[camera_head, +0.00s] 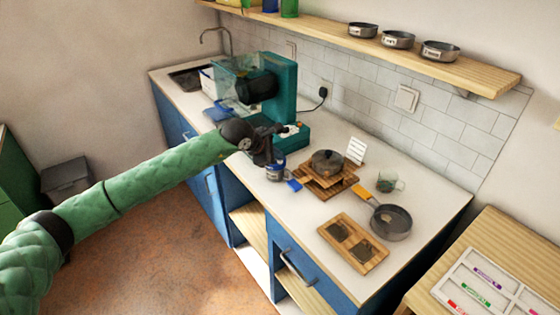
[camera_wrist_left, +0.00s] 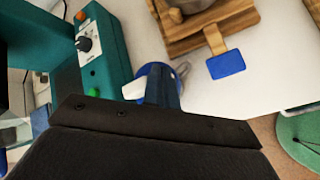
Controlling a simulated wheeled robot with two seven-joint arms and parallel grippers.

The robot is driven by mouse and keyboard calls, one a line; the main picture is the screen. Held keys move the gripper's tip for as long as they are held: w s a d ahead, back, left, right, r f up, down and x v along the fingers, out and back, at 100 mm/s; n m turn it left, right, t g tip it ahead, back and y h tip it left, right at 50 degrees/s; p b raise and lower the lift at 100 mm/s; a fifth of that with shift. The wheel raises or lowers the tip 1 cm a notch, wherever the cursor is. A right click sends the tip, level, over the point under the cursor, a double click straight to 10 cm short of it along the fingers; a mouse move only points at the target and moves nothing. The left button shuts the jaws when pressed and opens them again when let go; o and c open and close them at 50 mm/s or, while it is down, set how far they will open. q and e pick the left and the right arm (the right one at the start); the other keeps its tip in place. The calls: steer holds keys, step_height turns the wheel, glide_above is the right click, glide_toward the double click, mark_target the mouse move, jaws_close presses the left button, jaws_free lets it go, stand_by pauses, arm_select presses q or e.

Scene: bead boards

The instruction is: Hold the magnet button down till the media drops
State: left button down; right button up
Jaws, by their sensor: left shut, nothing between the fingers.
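A teal machine (camera_head: 283,85) with a clear box and a dark round part stands on the counter. In the left wrist view its teal side panel (camera_wrist_left: 112,62) carries a black knob (camera_wrist_left: 84,44), an orange button (camera_wrist_left: 80,16) and a green button (camera_wrist_left: 94,92). I cannot tell which is the magnet button; no label is readable. My left gripper (camera_head: 270,163) is shut and empty, just in front of the machine's base. A blue-and-white cup-like thing (camera_head: 275,173) is right below it, partly hidden by the gripper. The media is not clearly visible. My right gripper is out of view.
A wooden stand with a lidded pot (camera_head: 327,161) and a blue-tipped handle sits right of the gripper. Beyond are a glass cup (camera_head: 389,182), a pan (camera_head: 391,222) and a wooden tray (camera_head: 352,244). A shelf (camera_head: 450,68) hangs above the counter.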

mark_target(277, 164)
arm_select(q)
steer(key=shift+r, duration=0.65)
steer(key=shift+r+b, duration=0.3)
steer(key=shift+r, duration=2.2)
